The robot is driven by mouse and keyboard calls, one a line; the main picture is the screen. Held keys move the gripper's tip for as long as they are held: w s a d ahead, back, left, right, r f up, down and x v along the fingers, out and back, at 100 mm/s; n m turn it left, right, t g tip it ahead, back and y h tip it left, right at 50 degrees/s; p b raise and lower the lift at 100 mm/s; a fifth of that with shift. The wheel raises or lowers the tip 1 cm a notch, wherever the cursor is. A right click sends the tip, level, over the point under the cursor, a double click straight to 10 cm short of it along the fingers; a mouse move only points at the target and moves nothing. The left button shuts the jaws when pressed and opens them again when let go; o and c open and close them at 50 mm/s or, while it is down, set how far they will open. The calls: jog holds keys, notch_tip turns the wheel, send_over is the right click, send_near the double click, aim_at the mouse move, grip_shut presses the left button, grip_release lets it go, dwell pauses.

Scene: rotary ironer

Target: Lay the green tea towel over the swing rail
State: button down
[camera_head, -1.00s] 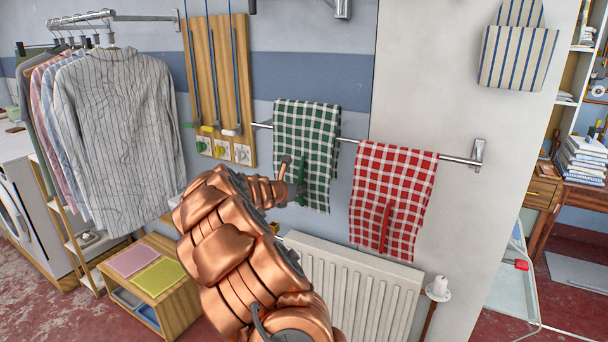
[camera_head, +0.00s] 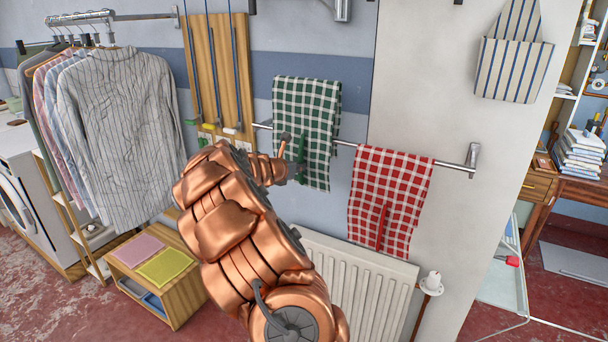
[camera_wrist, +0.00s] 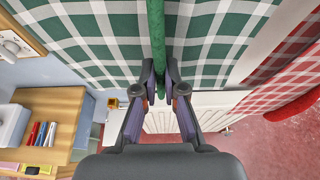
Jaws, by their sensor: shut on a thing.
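The green-and-white checked tea towel (camera_head: 308,105) hangs in front of the wall rail (camera_head: 347,143), its top edge above the rail. It hides part of the rail. A green strip (camera_wrist: 157,30) stands out from the towel. My gripper (camera_head: 298,168) is in front of the towel, shut on this strip, as the wrist view shows (camera_wrist: 159,85). I cannot tell which bar is the swing rail; a metal bar end (camera_head: 342,9) shows at the top edge.
A red checked towel (camera_head: 390,195) hangs on the wall rail to the right. A white radiator (camera_head: 355,280) is below. Shirts (camera_head: 120,130) hang at the left, above a wooden shelf unit (camera_head: 182,297). A wooden board with cords (camera_head: 220,60) is on the wall.

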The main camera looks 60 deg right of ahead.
jog(key=shift+r+p, duration=1.15)
jog(key=shift+r, duration=0.45)
jog(key=shift+r+p, duration=0.35)
jog(key=shift+r, duration=0.9)
jog(key=shift+w+r, duration=0.1)
jog(key=shift+r, duration=3.5)
notch_tip(320, 180, up, 7)
send_over(298, 157)
jog(key=shift+a, duration=0.15)
jog(key=shift+a, duration=0.1)
jog(key=shift+a, duration=0.85)
jog(key=a, duration=0.6)
jog(key=shift+s, duration=0.25)
